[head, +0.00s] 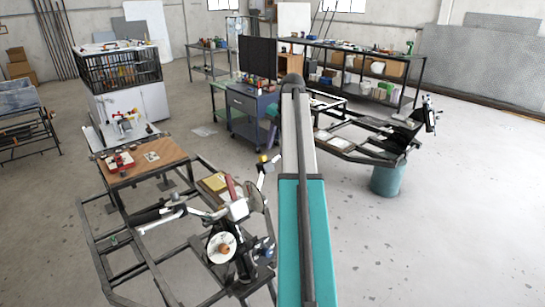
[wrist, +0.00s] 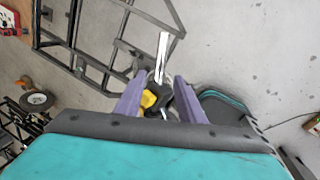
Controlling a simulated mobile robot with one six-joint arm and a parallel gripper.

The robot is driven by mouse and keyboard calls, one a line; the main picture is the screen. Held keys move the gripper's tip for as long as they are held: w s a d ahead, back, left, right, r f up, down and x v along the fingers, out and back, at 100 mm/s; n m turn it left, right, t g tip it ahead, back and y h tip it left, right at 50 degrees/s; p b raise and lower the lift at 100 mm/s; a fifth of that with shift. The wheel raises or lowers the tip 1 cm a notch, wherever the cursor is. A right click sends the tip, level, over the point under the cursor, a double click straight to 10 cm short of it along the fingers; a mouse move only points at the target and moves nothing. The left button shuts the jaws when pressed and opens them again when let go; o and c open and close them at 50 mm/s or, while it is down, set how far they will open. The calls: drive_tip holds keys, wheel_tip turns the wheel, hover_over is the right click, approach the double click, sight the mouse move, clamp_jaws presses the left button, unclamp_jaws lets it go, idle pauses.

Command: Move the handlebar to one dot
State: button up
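The handlebar (head: 178,207) is a pale metal bar with a dark grip at its left end, above a dark stem on a low tube frame. Its right end rises beside my arm in the head view, near a small yellow part (head: 263,158). In the wrist view the purple fingers of my gripper (wrist: 163,80) stand apart on either side of a bright silver tube (wrist: 162,55), a dark fitting and a yellow part (wrist: 149,99). I cannot make out firm contact. My arm hides the gripper in the head view. I cannot make out any dot.
A dark tube frame (head: 83,225) surrounds the handlebar's stem. A wooden-topped table (head: 130,178) stands behind left. A dark tool cart (head: 250,108) and a second frame (head: 365,150) with a teal drum (head: 388,180) are beyond. The floor at right is clear.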

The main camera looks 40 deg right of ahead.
drive_tip(key=shift+p+x, duration=0.95)
drive_tip(key=shift+x, duration=2.25)
clamp_jaws()
